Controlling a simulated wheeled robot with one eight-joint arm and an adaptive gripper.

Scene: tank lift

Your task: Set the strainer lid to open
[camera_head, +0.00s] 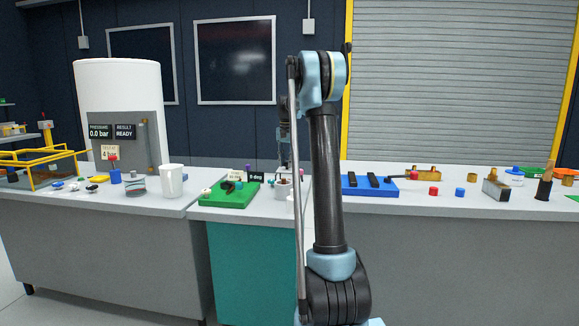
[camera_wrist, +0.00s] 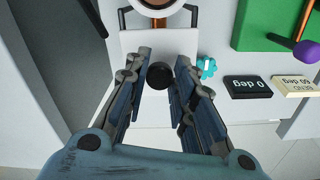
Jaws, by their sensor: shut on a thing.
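My gripper (camera_wrist: 160,70) points down with its two fingers shut on a round black knob (camera_wrist: 160,75). The knob sits over a pale square plate (camera_wrist: 131,42). Beyond it, at the top edge of the wrist view, is part of a round white vessel with a brown inside (camera_wrist: 157,3) and a copper-coloured bar. I cannot tell for sure which part is the strainer lid. In the head view my gripper (camera_head: 285,160) is small and partly behind my arm, above a small grey pot (camera_head: 281,190) on the middle bench.
A green board (camera_wrist: 270,22) with a purple-ended handle lies to the right in the wrist view. A blue board (camera_head: 369,187) stands on the right bench.

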